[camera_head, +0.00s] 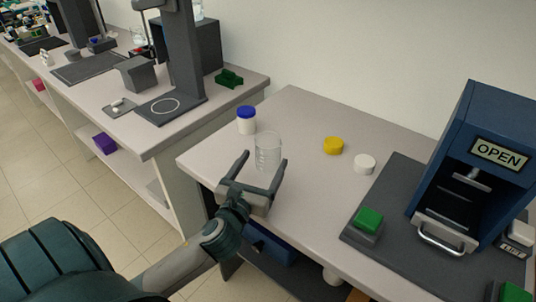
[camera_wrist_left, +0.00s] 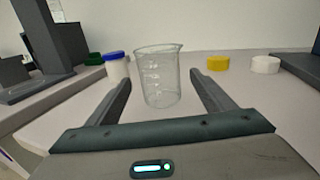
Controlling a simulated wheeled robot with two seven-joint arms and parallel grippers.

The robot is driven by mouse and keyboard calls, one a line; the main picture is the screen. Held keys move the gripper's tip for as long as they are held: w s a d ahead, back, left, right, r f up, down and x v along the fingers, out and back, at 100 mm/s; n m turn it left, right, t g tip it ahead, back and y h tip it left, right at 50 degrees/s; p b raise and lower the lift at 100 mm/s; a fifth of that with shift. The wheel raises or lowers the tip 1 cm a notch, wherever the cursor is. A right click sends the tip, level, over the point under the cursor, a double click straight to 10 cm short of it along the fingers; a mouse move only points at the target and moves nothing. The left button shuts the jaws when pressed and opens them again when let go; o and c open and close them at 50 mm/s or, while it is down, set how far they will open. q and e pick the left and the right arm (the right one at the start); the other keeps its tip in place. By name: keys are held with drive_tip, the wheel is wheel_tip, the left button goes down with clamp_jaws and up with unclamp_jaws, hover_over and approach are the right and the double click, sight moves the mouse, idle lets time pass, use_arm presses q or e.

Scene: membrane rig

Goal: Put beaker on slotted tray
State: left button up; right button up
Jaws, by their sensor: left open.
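A clear glass beaker (camera_head: 267,150) with white markings stands upright on the near bench, close to its left end. It also shows in the left wrist view (camera_wrist_left: 158,78), ahead of and between the two fingers. My left gripper (camera_head: 263,163) is open, with its fingers pointing at the beaker and one on either side of its near part. I cannot tell whether a finger touches the glass. I see no tray with clear slots. My right gripper is out of view.
A white jar with a blue lid (camera_head: 246,119) stands just behind the beaker. A yellow cap (camera_head: 333,146) and a white cap (camera_head: 364,164) lie to the right. A blue press-like machine with an OPEN sign (camera_head: 499,153) stands on a dark base with a green button (camera_head: 369,218).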

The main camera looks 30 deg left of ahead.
sight(272, 145)
use_arm(q)
drive_tip(key=shift+w+a, duration=0.1)
drive_tip(key=shift+w, duration=0.4)
drive_tip(key=x, duration=0.3)
drive_tip(key=shift+w+p, duration=0.15)
drive_tip(key=shift+p, duration=0.15)
drive_tip(key=shift+w+a, duration=0.15)
drive_tip(key=shift+w, duration=0.45)
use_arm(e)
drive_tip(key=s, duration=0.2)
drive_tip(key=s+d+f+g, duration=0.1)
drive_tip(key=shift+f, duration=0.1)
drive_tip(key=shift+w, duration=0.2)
use_arm(q)
drive_tip(key=c, duration=1.3)
drive_tip(key=shift+r, duration=0.1)
